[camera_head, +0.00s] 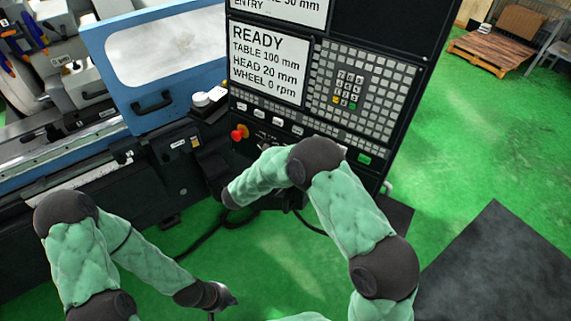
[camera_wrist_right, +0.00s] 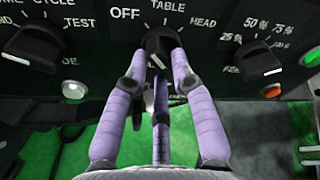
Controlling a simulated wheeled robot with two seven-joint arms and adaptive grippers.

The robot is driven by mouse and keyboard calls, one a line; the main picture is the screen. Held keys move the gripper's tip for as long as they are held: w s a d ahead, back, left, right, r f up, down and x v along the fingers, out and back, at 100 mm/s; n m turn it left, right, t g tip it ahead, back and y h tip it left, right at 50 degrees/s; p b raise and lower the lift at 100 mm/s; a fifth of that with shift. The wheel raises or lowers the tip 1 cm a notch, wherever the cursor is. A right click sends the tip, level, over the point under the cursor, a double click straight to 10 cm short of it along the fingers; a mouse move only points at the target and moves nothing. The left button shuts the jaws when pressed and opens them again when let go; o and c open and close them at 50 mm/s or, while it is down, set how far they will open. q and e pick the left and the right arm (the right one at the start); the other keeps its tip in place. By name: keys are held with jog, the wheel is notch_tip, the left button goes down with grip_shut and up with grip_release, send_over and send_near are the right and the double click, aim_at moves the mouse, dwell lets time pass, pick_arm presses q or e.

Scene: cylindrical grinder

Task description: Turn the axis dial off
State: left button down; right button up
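The axis dial (camera_wrist_right: 160,38) is a black knob at the top middle of the right wrist view, under the labels OFF, TABLE and HEAD. In the head view the dial and right gripper are hidden behind my right arm. My left gripper (camera_head: 222,297) hangs low over the green floor, away from the panel; its fingers are unclear.
The control panel screen (camera_head: 268,65) reads READY, wheel 0 rpm. A red emergency button (camera_head: 238,134) sits left of my right arm. A cycle knob (camera_wrist_right: 38,45) and a percentage knob (camera_wrist_right: 257,60) flank the dial. A blue machine door (camera_head: 150,60) stands left; a pallet (camera_head: 495,48) lies far right.

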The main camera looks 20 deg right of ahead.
jog(key=o, duration=0.3)
jog(key=v, duration=1.2)
dwell(0.3)
